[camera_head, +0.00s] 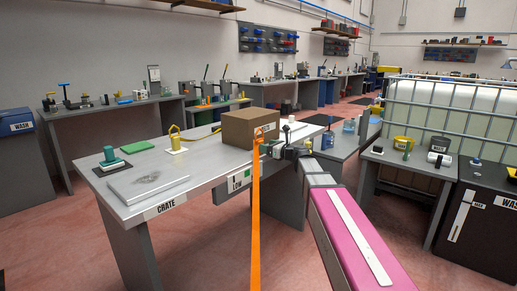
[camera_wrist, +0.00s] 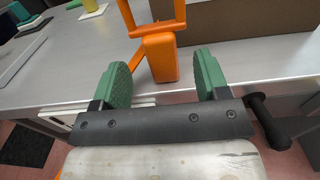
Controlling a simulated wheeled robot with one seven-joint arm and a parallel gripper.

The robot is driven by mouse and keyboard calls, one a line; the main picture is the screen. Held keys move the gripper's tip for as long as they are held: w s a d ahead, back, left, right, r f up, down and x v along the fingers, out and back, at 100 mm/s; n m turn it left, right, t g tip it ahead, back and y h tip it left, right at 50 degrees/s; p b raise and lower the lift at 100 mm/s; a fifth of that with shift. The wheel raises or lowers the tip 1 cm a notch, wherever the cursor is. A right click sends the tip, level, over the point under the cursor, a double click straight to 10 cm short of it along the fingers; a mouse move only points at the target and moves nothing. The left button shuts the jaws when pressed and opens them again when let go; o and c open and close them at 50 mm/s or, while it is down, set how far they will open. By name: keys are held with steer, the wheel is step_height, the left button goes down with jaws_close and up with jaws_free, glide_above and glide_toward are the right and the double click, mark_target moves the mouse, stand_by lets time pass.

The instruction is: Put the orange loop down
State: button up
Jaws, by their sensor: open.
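The orange loop (camera_head: 258,133) is at the front edge of the grey table, in front of a cardboard box. In the wrist view the orange loop (camera_wrist: 160,57) has a block-shaped lower part and a frame rising above it, cut off by the picture's top. A long orange strap (camera_head: 256,220) runs from it down to the bottom of the head view. My gripper (camera_head: 272,149) is at the table's edge beside the loop. In the wrist view my gripper's green fingers (camera_wrist: 162,75) are wide apart, with the loop's block between and just beyond them, apart from both pads.
The cardboard box (camera_head: 251,128) stands close behind the loop. The table (camera_head: 206,170) also bears a grey plate (camera_head: 148,184), a green-handled tool (camera_head: 110,157), a green pad (camera_head: 138,147) and a yellow holder (camera_head: 175,141). Its front middle is clear.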

mark_target(262, 142)
steer(key=shift+x, duration=2.95)
steer(key=c, duration=0.7)
steer(key=shift+c, duration=0.2)
steer(key=shift+r, duration=0.55)
steer(key=r, duration=0.1)
steer(key=s+r, duration=0.1)
steer(key=r, duration=0.1)
steer(key=shift+a+r, duration=0.2)
steer(key=shift+r, duration=0.1)
steer(key=s+a+r, duration=0.6)
steer(key=s+a, duration=0.1)
steer(key=s+d+f, duration=0.5)
steer(key=d+f, duration=0.3)
steer(key=d, duration=0.2)
steer(key=s+d+f, duration=0.5)
steer(key=d+f, duration=0.3)
steer(key=d, duration=0.3)
steer(key=s+d+f, duration=0.6)
steer(key=d+f, duration=0.1)
steer(key=d, duration=0.3)
steer(key=shift+d+f, duration=0.2)
steer(key=shift+f, duration=0.2)
